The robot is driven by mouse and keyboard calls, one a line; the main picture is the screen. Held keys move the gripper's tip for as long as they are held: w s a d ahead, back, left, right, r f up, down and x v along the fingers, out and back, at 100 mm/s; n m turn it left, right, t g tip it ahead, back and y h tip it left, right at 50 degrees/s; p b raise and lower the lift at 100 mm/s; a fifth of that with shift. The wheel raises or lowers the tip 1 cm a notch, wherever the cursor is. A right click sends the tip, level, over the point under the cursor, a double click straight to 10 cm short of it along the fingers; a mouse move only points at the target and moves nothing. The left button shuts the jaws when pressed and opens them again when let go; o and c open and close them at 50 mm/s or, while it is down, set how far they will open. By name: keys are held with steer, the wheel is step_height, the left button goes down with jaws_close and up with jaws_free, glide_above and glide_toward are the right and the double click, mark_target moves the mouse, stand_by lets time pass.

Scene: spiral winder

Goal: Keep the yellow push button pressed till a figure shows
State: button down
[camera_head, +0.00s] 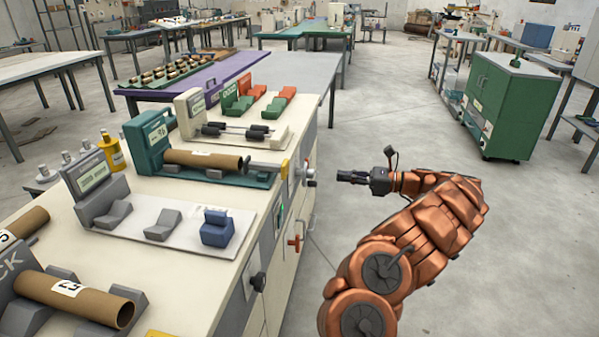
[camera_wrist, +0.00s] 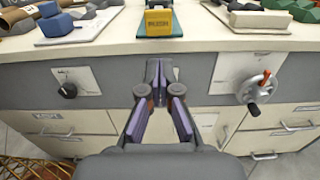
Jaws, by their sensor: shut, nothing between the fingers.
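The yellow push button (camera_head: 284,168) sits at the counter-edge end of a teal device (camera_head: 147,140). In the wrist view it is a yellow block with dark lettering (camera_wrist: 158,22) at the top centre. The device carries a cardboard tube (camera_head: 204,159) and an upright display panel (camera_head: 155,137); its marks are too small for me to read surely. My gripper (camera_head: 345,176) is shut and empty, in the air to the right of the counter, pointing at it and apart from the button. In the wrist view my fingers (camera_wrist: 160,70) show below the button, against the counter front behind.
A white tray with a blue block (camera_head: 217,229) and a cream device (camera_head: 240,133) flank the teal one. Open floor lies right of the counter.

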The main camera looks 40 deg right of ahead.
mark_target(288, 170)
steer(key=x, duration=1.4)
steer(key=shift+p, duration=0.3)
